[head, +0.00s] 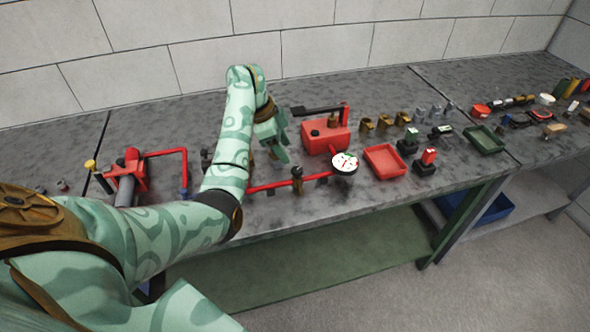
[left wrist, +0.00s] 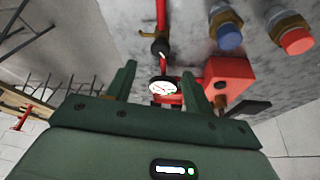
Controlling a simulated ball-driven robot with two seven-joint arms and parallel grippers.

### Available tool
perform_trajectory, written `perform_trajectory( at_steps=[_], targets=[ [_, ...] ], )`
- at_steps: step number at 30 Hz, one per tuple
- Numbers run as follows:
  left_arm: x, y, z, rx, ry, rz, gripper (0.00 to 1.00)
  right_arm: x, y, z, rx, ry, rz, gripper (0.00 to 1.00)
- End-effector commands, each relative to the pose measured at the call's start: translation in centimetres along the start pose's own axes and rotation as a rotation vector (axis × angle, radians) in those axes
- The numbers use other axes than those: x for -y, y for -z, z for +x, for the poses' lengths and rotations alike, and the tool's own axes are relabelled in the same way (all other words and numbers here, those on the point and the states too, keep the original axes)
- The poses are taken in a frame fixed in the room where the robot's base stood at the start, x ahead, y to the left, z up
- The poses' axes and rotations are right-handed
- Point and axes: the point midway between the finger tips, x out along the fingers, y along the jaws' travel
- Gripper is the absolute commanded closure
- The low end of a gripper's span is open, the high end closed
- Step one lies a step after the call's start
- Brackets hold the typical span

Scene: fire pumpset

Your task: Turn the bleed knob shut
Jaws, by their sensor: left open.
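My left gripper (head: 274,142) is open and empty above the bench, left of the red pump box (head: 322,137). In the left wrist view, its two fingers (left wrist: 158,68) stand apart, with a white round gauge (left wrist: 162,87) seen between them. A valve with a dark round body and brass handle (left wrist: 160,47) sits on a red pipe beyond the fingers. A valve on the red pipe (head: 297,176) also shows in the head view. I cannot tell for sure which fitting is the bleed knob. No contact with any fitting shows. My right gripper is out of view.
A red tray (head: 384,161) and a green tray (head: 486,140) lie right of the gauge. Brass fittings (head: 367,124) stand behind. Red pipework (head: 165,153) runs at the left, partly behind my left arm. The front right bench edge has bare room.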

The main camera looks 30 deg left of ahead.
Motion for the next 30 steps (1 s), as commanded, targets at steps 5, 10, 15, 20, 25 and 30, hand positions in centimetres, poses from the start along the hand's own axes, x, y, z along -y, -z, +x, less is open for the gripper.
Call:
perform_trajectory(
  at_steps=[5,10,15,20,25,30],
  targets=[
    [0.0,-0.2,4.7,0.001,-0.003,0.001,0.48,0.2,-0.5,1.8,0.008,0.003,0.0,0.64],
    [0.0,-0.1,7.0,0.003,0.0,0.001,0.48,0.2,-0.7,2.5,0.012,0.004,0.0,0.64],
    [0.0,0.0,7.8,0.002,0.002,0.002,0.48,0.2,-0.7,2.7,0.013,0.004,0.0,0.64],
    [0.0,0.0,7.8,0.002,0.002,0.002,0.48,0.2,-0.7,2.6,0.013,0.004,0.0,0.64],
    [0.0,0.0,7.8,0.002,0.002,0.002,0.7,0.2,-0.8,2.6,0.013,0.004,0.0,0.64],
    [0.0,0.0,7.8,0.002,0.002,0.002,0.93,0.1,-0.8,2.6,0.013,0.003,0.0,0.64]
  ],
)
